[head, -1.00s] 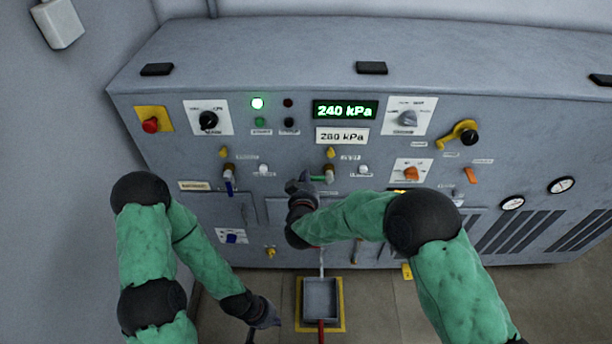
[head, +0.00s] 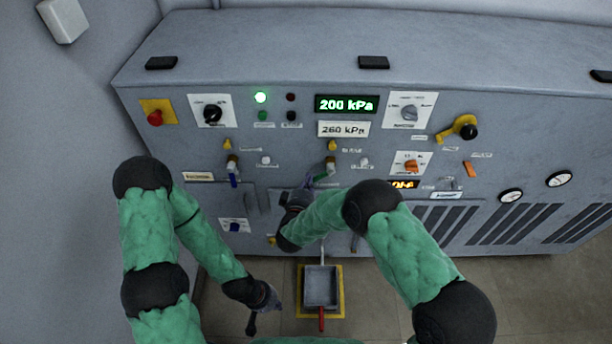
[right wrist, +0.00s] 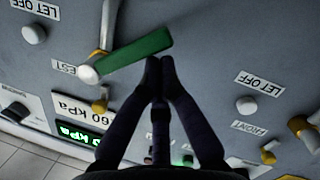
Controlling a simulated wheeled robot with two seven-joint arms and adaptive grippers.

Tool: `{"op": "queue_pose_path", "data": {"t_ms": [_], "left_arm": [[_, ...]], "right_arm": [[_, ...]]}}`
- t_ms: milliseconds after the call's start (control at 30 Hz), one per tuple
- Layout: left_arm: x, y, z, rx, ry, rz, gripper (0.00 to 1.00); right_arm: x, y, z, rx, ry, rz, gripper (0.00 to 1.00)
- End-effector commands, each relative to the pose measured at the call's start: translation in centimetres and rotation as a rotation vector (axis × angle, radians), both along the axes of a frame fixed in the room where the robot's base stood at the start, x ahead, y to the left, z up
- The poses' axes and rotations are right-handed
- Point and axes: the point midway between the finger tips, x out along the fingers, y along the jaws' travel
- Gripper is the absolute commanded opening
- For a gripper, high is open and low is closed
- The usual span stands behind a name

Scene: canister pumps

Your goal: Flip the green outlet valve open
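The green outlet valve lever (head: 322,177) sits on the panel front below the pressure display. In the right wrist view the green lever (right wrist: 135,52) lies slanted across its brass pipe. My right gripper (head: 303,190) is at the lever's left end in the head view. In the right wrist view the right gripper's fingertips (right wrist: 159,66) are together beside the lever's lower edge, close to or touching it; contact is unclear. Nothing shows between them. My left gripper (head: 268,298) hangs low at the left, away from the panel; its fingers are too small to read.
The green display (head: 346,104) reads 200 kPa, above a 260 kPa plate (head: 343,129). A blue-handled valve (head: 233,175) is to the left, and an orange-knobbed dial (head: 411,163) to the right. A grey tray (head: 320,288) with a red handle lies on the floor below.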

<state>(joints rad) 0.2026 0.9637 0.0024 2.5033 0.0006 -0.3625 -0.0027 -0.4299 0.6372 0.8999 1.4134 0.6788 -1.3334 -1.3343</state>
Motion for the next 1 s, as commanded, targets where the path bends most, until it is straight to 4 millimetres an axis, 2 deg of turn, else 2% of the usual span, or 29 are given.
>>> {"op": "queue_pose_path", "data": {"t_ms": [300, 700, 1000], "left_arm": [[0.0, 0.0, -0.4, 0.0, 0.0, 0.0, 0.0], [0.0, 0.0, -1.1, 0.0, 0.0, 0.0, 0.0], [0.0, 0.0, -1.2, 0.0, 0.0, 0.0, 0.0]], "right_arm": [[0.0, -1.3, -2.4, -0.302, 0.003, -0.001, 0.0], [0.0, -3.2, -3.9, -0.616, 0.002, -0.002, 0.0], [0.0, -3.9, -4.2, -0.634, 0.001, -0.001, 0.0]]}}
